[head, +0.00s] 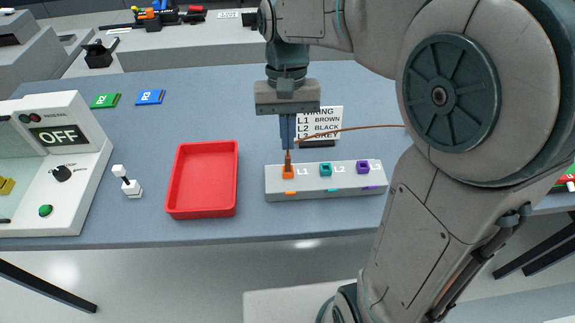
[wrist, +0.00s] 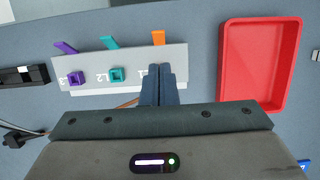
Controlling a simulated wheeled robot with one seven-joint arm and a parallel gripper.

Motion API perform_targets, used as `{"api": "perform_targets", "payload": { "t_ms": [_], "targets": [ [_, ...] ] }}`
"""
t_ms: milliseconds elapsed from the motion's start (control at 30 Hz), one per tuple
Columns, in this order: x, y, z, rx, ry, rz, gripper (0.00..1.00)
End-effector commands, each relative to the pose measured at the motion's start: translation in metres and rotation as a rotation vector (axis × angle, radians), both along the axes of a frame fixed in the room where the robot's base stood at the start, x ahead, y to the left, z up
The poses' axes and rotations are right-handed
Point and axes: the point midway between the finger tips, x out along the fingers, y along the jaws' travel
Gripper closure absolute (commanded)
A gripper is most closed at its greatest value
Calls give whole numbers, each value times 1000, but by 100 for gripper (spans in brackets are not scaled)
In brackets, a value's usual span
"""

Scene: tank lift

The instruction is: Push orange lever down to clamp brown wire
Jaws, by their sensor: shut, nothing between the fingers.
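The grey terminal block (head: 325,182) lies on the table with orange L1, teal L2 and purple sockets. My gripper (head: 287,147) is shut and empty, pointing down just above the orange L1 socket (head: 288,173). In the wrist view its fingers (wrist: 161,68) hide that socket. The orange lever (wrist: 158,38) sticks out past the block's edge, a little beyond the fingertips; its small front part shows in the head view (head: 290,193). The brown wire (head: 350,129) runs from the right behind my fingers toward L1. Its end appears to be at the socket, partly hidden.
Teal (wrist: 108,42) and purple (wrist: 66,47) levers stick out beside the orange one. A red tray (head: 203,180) is left of the block. A wiring sign (head: 322,122) stands behind it. A white switch (head: 127,182) and a control box reading OFF (head: 57,137) are further left.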

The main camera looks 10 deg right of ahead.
Motion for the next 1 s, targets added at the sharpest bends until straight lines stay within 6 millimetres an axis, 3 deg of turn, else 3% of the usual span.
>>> {"api": "perform_targets", "payload": {
  "t_ms": [367,800,1000],
  "targets": [
    [-1,0,-4,-1,2,-1,100],
    [-20,0,-72,-1,4,-1,100],
    [-25,0,-92,0,1,-1,100]
  ]
}}
